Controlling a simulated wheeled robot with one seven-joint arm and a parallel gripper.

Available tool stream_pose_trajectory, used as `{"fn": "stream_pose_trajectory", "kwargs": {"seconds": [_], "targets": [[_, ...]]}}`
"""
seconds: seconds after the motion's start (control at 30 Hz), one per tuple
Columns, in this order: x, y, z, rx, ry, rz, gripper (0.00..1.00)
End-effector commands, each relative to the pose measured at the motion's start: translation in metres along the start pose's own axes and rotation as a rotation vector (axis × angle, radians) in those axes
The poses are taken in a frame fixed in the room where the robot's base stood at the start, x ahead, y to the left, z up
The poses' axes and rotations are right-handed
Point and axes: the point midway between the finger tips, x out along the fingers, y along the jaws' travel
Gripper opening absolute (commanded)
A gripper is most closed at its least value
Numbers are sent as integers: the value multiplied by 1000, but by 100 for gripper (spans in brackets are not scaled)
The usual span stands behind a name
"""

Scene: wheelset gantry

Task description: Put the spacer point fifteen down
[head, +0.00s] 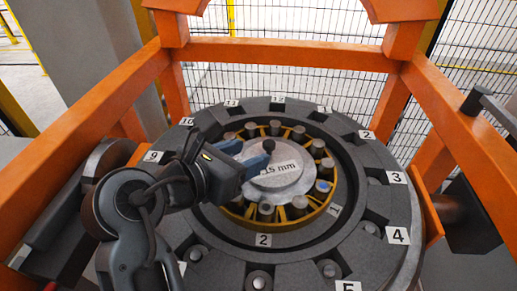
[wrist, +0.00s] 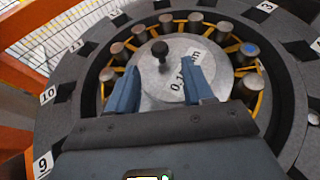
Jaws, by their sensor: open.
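The spacer (head: 278,180) is a pale grey disc with a label ending in "15 mm" and a black knob (head: 268,145) standing up from it. It lies flat in the middle of the round dark fixture, inside a ring of rollers. In the wrist view the spacer (wrist: 150,95) and its knob (wrist: 159,49) show between and just beyond the fingertips. My gripper (head: 248,153) has blue fingers and is open and empty. In the wrist view the gripper (wrist: 160,68) has its fingers apart on either side of the knob's line, not touching it. The exact height gap is unclear.
A yellow cage (head: 296,207) with several grey rollers surrounds the spacer; one roller has a blue top (head: 322,187). The dark outer ring (head: 372,230) carries numbered white tags and slots. Orange gantry beams (head: 290,53) frame it at the sides and back, with mesh fencing behind.

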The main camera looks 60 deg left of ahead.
Motion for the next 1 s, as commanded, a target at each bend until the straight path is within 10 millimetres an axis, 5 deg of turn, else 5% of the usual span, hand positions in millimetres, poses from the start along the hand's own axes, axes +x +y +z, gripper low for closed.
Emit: {"fn": "stream_pose_trajectory", "kwargs": {"seconds": [0.2, 0.4, 1.0], "targets": [[-41, 0, 0, 0, -1, 2, 51], [-60, 0, 0, 0, 0, 0, 51], [-62, 0, 0, 0, 0, -1, 51]]}}
